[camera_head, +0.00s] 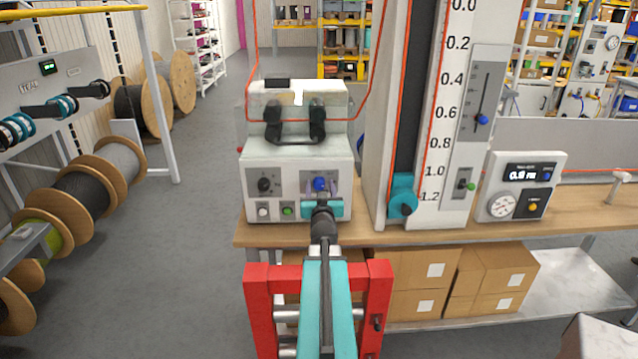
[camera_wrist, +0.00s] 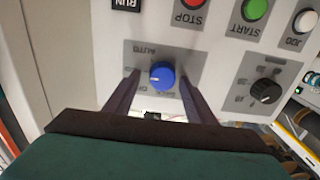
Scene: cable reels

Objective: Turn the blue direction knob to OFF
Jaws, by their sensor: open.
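The blue direction knob (camera_head: 320,184) sits on a grey plate on the front of a white machine, just beyond my gripper (camera_head: 321,191). In the wrist view the blue knob (camera_wrist: 162,75) appears between the two dark fingers of my gripper (camera_wrist: 159,79), one on each side. The gripper is open, with a gap visible at each side of the knob. A white mark on the knob points left in the wrist view. The labels there appear upside down; AUTO is readable at the upper left, while the others are partly hidden or too small to read surely.
A black knob (camera_wrist: 265,91) sits beside the blue one. Red STOP (camera_wrist: 193,3), green START (camera_wrist: 255,9) and white JOG (camera_wrist: 306,20) buttons are close by. A tall scale panel (camera_head: 440,120) stands to the right. The machine rests on a wooden bench (camera_head: 470,232).

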